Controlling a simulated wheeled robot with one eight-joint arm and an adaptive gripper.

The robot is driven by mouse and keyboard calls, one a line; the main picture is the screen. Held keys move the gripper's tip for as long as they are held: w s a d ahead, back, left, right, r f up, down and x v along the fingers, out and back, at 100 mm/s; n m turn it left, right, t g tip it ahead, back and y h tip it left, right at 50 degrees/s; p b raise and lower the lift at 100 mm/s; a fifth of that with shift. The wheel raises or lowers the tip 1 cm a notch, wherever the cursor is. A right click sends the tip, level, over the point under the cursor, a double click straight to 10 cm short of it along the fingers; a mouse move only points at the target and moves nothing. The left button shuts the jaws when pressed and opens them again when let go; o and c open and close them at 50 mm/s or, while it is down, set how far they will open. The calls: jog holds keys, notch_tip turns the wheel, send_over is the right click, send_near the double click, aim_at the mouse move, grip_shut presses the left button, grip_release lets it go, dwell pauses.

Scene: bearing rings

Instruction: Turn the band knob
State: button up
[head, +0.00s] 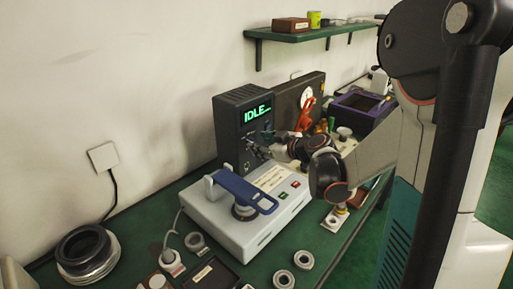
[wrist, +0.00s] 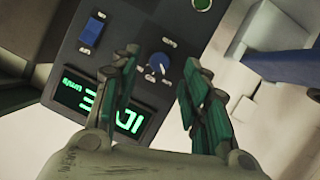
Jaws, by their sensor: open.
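The band knob, a small round blue-grey knob (wrist: 158,63) with a pale pointer line, sits on the dark front panel of a box-shaped instrument (head: 232,145). Small labels surround it in the wrist view. The instrument's green display (head: 256,113) reads IDLE; it appears upside down in the wrist view (wrist: 105,106). My gripper (wrist: 156,75) is open, with its green-padded fingers on either side of the knob in the picture. I cannot tell whether they touch it. In the head view, my gripper (head: 262,142) is at the panel and hides most of its controls.
A blue rocker switch (wrist: 92,32) and a green button (wrist: 202,3) share the panel. A grey device (head: 225,225) with a blue handle (head: 245,190) stands below it. Bearing rings (head: 284,279) lie at the front. A green shelf (head: 310,33) hangs behind.

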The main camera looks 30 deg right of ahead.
aim_at(251, 141)
jog(key=shift+b+x, duration=0.3)
jog(key=shift+x, duration=1.3)
grip_shut()
